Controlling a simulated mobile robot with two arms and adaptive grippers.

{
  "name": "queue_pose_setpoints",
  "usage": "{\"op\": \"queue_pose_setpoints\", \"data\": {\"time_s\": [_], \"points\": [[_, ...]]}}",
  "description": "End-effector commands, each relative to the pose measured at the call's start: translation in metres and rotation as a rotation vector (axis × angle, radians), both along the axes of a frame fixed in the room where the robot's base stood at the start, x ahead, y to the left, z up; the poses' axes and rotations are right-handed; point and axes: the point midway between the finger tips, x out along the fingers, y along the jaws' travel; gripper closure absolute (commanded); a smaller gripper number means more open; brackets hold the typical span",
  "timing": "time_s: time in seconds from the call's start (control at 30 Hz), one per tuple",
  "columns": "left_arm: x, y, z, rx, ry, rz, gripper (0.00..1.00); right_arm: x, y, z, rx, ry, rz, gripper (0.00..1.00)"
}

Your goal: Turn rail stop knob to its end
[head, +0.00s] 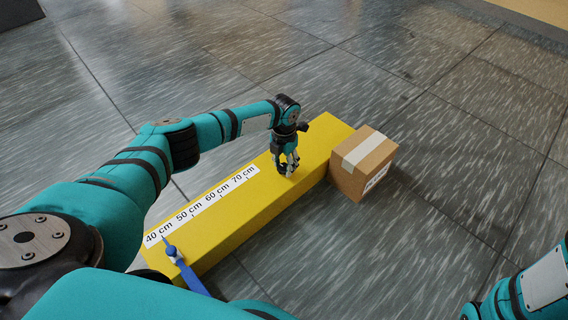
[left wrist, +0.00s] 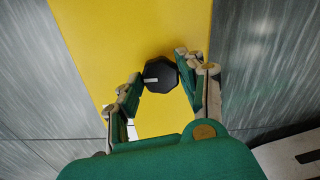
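The rail stop knob (left wrist: 161,75) is black and many-sided, with a white mark pointing left in the left wrist view. It sits on the yellow rail box (head: 232,226), whose yellow top also fills the middle of the left wrist view (left wrist: 120,35). My left gripper (head: 287,170) points down over the far part of the box. In the left wrist view its fingers (left wrist: 159,66) are spread on either side of the knob; I cannot tell whether they touch it. In the head view the gripper mostly hides the knob. My right gripper is not in view.
A white scale (head: 203,206) marked 40 to 70 cm runs along the box top. A blue pointer (head: 184,268) stands at its 40 cm end. A cardboard box (head: 350,180) stands beside the far right end. The grey tiled floor around is clear.

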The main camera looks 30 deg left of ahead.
Motion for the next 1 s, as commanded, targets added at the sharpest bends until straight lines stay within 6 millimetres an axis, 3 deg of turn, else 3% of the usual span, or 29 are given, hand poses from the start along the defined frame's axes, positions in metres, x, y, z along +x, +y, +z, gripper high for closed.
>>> {"op": "queue_pose_setpoints", "data": {"time_s": [0.17, 0.57, 1.0], "points": [[0.0, 0.0, 0.0, 0.0, 0.0, 0.0, 0.93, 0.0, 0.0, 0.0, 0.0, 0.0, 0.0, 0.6], [-0.001, 0.0, 0.001, -0.001, 0.002, 0.09, 0.93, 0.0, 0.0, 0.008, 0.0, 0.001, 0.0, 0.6], [-0.001, 0.0, 0.002, -0.002, 0.003, 0.462, 0.93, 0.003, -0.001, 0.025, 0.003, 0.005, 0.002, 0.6]]}}
